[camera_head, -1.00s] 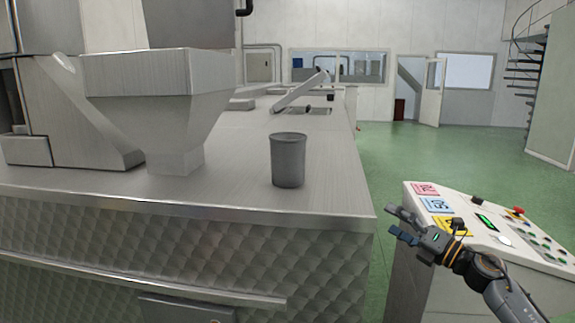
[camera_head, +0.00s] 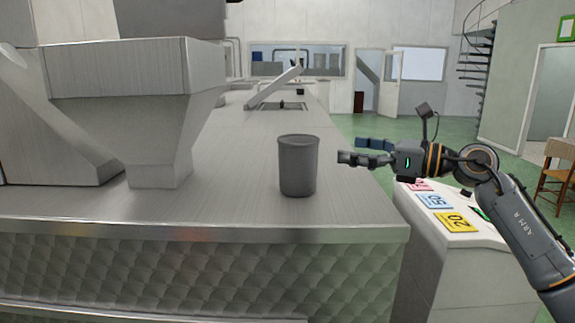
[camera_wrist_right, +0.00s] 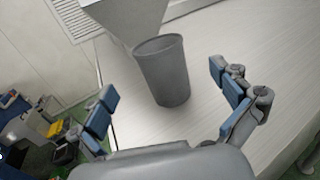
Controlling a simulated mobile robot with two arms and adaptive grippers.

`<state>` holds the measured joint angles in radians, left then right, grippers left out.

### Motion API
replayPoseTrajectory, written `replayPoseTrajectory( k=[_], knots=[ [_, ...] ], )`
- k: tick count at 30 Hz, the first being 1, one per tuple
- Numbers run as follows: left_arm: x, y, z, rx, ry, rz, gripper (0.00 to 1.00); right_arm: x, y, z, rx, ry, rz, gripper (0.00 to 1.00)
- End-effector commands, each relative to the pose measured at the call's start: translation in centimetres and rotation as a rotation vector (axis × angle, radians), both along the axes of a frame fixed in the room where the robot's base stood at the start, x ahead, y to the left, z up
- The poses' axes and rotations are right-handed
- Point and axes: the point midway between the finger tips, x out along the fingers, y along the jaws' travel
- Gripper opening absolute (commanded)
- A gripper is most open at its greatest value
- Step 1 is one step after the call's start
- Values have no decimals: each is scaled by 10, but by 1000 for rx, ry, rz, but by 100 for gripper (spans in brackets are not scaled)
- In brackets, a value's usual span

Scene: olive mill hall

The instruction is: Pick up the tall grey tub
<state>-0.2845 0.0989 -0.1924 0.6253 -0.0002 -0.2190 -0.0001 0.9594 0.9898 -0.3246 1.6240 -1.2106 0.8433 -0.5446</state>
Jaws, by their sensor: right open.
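The tall grey tub (camera_head: 298,166) stands upright on the steel counter, near its front edge. My right gripper (camera_head: 357,150) is open and empty, just to the right of the tub at about the height of its upper half, with a gap between them. In the right wrist view the tub (camera_wrist_right: 163,72) shows ahead of and between the two spread blue-padded fingers (camera_wrist_right: 165,108), not touching them. My left gripper is not in view.
The steel counter (camera_head: 235,205) has a steel hopper (camera_head: 150,110) standing left of the tub. A control console (camera_head: 445,240) with coloured labels stands below my right arm. The counter around the tub is clear. A wooden chair (camera_head: 556,172) stands at the far right.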

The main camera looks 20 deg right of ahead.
Motion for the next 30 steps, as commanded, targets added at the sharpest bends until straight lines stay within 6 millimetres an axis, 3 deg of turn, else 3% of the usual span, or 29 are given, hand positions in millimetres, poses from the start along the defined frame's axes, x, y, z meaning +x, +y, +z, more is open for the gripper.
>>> replayPoseTrajectory(
  k=[1,6,9,14,22,30],
  knots=[
    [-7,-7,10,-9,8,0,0,7,10,6,2,1,5,100],
    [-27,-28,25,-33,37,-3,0,30,34,6,4,1,4,100],
    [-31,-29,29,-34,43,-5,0,40,44,4,5,1,3,100],
    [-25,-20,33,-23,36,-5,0,47,51,3,4,1,2,100],
    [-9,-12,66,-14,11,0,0,66,78,10,4,3,4,100],
    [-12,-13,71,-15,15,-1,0,80,90,4,2,1,1,100]
  ],
)
